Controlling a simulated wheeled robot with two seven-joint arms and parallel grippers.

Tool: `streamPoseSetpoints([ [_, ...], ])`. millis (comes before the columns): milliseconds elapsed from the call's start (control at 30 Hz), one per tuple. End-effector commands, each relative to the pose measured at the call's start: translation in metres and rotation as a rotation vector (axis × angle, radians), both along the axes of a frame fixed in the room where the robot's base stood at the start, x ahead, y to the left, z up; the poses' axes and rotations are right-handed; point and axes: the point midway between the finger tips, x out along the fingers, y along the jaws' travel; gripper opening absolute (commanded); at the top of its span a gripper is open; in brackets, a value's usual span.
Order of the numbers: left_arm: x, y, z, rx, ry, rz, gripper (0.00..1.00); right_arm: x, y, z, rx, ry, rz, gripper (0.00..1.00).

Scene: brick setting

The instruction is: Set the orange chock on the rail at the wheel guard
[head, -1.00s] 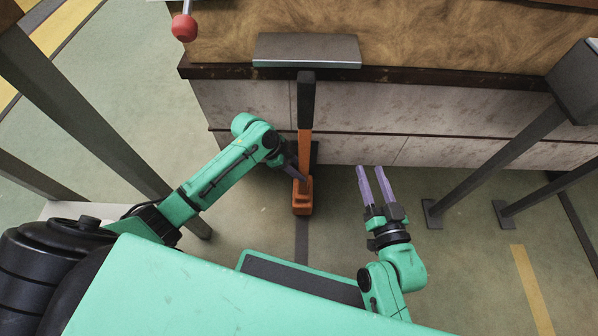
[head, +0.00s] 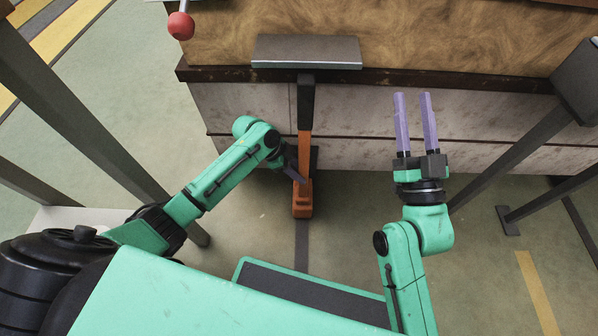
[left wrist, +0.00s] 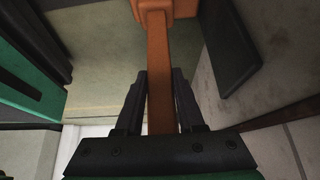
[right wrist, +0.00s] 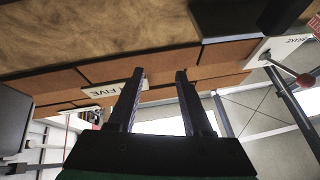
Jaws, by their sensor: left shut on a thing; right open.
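The orange chock (head: 302,199) has a block at its foot, on or just above the floor, and an upright orange bar that turns black towards the top. My left gripper (head: 293,172) is shut on the bar above the block. In the left wrist view the orange bar (left wrist: 160,60) runs between both fingers. A dark strip, seemingly the rail (head: 302,240), runs along the floor from the block towards me. A dark upright plate (left wrist: 229,50), perhaps the wheel guard, stands beside the chock. My right gripper (head: 413,97) is open and empty, raised before the wagon side.
The pale panelled wagon side (head: 400,112) with a dark edge stands ahead. A grey ledge (head: 306,50) juts out above the bar. Slanted dark posts (head: 90,125) stand at left and right (head: 510,150). A red ball (head: 181,26) hangs at upper left. Open floor lies at left.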

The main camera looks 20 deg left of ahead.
Motion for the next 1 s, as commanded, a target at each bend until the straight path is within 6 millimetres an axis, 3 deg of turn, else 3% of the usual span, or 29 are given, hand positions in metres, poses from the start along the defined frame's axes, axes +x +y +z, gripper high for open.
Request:
streamPoseSetpoints([
  [633,0.002,-0.001,0.0,-0.005,-0.009,0.0,0.0,-0.001,-0.001,0.01,0.004,-0.032,-0.005,0.5],
  [667,0.0,0.0,-0.004,0.0,0.001,-0.001,0.41,-0.001,-0.002,0.01,0.005,-0.035,-0.004,0.5],
  [733,0.0,0.0,-0.004,0.0,0.0,0.0,0.67,-0.001,-0.002,0.012,0.005,-0.038,-0.005,0.5],
  [1000,0.0,0.0,-0.004,0.0,0.0,0.0,0.67,-0.001,-0.002,0.014,0.006,-0.042,-0.005,0.5],
])
